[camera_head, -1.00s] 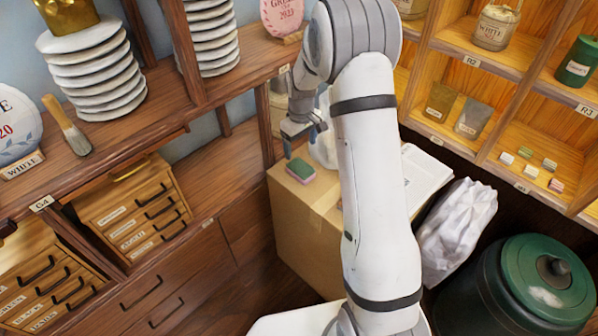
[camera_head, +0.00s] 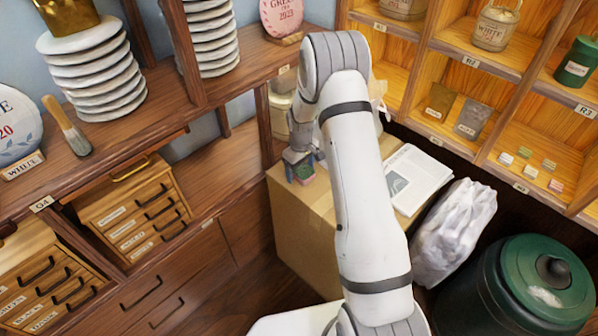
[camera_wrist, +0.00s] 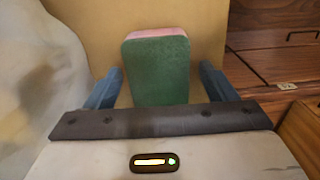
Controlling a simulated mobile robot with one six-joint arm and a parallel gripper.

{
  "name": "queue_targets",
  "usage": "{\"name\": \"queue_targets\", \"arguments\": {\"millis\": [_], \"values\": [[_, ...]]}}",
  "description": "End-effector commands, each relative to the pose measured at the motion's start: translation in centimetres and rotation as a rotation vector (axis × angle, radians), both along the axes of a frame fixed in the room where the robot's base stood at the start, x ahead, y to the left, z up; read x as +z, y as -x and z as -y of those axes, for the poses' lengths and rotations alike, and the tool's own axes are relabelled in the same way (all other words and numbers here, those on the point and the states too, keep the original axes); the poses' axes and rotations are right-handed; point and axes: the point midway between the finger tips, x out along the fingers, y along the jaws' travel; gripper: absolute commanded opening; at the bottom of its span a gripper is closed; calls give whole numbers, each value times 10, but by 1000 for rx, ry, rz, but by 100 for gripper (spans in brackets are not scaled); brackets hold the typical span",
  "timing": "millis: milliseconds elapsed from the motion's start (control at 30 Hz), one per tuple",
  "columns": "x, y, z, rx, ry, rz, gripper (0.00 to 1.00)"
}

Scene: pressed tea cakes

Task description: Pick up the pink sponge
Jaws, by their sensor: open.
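The sponge has a green top face and a pink layer beneath. In the wrist view the sponge (camera_wrist: 160,72) lies between my two blue-grey fingers, with its pink edge at the far side. My gripper (camera_wrist: 160,88) is open, with a finger on each side of the sponge and a narrow gap showing at each. In the head view my gripper (camera_head: 302,172) is low over the left part of the cardboard box (camera_head: 300,225). It partly hides the sponge (camera_head: 306,170), which rests on the box top.
A newspaper (camera_head: 415,180) lies on the box to the right of my arm. A crumpled white bag (camera_head: 455,235) and a green lidded bin (camera_head: 520,285) stand further right. A pale rounded object (camera_wrist: 35,75) is close at the left in the wrist view.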

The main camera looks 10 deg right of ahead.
Motion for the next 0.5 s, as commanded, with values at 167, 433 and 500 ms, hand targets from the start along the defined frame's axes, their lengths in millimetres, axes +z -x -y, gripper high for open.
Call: {"name": "queue_targets", "arguments": {"millis": [167,433,500], "values": [[0,0,0,-1,0,0,74],[1,0,1,-1,0,0,52],[1,0,1,-2,0,0,46]]}}
